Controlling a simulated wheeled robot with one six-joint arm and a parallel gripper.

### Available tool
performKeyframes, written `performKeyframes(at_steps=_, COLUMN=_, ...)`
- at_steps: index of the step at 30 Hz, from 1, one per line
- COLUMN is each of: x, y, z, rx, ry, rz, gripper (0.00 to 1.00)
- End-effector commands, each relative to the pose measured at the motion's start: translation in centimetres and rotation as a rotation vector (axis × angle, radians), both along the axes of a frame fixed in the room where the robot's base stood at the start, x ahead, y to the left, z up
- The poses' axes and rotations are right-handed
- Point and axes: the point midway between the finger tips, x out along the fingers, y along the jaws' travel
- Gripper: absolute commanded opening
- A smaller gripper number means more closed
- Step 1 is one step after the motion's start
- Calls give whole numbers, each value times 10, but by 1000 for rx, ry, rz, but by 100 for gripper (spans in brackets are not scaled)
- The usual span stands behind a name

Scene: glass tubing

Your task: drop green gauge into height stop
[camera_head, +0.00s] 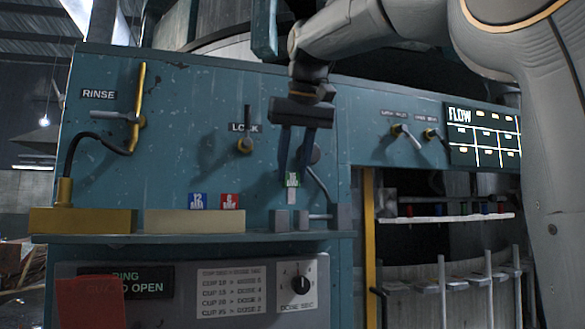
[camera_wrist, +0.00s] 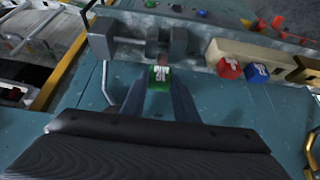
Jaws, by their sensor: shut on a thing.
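The green gauge (camera_head: 292,180) has a green top with a white mark and a pale narrow lower end. It is upright between the fingertips of my gripper (camera_head: 291,174), which is shut on it. In the wrist view the gauge (camera_wrist: 161,75) shows its green face between my fingers (camera_wrist: 160,88). The height stop (camera_head: 342,216) is a grey fixture of blocks joined by a rod on the ledge; the wrist view also shows it (camera_wrist: 181,42). The gauge's lower end is just above the stop's left pair of blocks. I cannot tell whether it lines up with the gap.
A beige holder (camera_head: 180,223) left of the stop carries a blue gauge (camera_head: 198,201) and a red gauge (camera_head: 230,201). A brass block (camera_head: 82,220) stands farther left. The LOCK lever (camera_head: 246,145) is on the panel behind. A rack (camera_head: 450,219) is at right.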

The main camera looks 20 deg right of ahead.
Motion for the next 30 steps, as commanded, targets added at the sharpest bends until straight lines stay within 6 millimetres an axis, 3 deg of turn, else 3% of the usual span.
performKeyframes(at_steps=30, x=0, y=0, z=-21, rx=0, ry=-1, rz=0, gripper=6)
